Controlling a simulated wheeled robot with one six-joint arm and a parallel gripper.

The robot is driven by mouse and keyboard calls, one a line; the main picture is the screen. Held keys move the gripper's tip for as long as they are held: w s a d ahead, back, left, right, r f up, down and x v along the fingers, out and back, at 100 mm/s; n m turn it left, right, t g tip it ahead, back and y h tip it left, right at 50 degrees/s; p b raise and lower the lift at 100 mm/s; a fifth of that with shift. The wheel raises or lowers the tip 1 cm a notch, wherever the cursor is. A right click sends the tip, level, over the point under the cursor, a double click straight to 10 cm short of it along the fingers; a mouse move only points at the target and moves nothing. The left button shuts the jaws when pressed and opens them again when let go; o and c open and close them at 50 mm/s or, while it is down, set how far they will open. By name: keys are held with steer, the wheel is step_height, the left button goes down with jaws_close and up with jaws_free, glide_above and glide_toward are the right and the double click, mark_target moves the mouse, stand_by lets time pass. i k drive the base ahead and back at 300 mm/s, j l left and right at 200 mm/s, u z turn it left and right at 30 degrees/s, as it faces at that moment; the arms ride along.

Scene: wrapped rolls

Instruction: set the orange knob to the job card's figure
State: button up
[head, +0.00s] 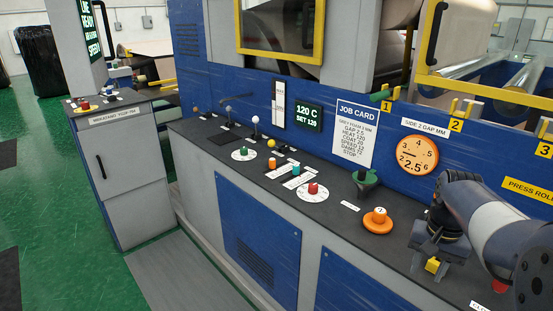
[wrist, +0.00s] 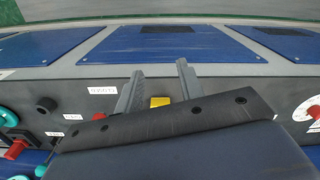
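The orange knob (head: 377,220) sits on the dark console top, with a white cap that bears a mark too small to read. The job card (head: 355,133) hangs on the blue wall behind; its gap line appears to read 2.5. An orange round gauge (head: 414,155) under a "SIDE 2 GAP MM" label shows 2.5. My gripper (head: 432,258) is low over the console, to the right of the knob and apart from it. In the wrist view my gripper (wrist: 158,86) has its fingers apart, with a yellow block (wrist: 160,101) showing between them. The knob is not seen there.
Several small levers (head: 254,122) rise farther left. A screen (head: 307,115) reads 120 C. Green floor is open at left.

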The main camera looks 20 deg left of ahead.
mark_target(272, 161)
steer(key=i+j, duration=0.2)
steer(key=j, duration=0.2)
steer(key=i+j, duration=0.45)
steer(key=j, duration=0.3)
steer(key=i+j+z, duration=0.1)
steer(key=i+j, duration=0.15)
steer(key=j, duration=0.15)
steer(key=i+j, duration=0.2)
steer(key=j, duration=0.15)
steer(key=i+j, duration=0.2)
steer(key=j, duration=0.2)
steer(key=i+j, duration=0.2)
steer(key=j, duration=0.2)
steer(key=i+j, duration=0.25)
steer(key=j, duration=0.15)
steer(key=z, duration=0.05)
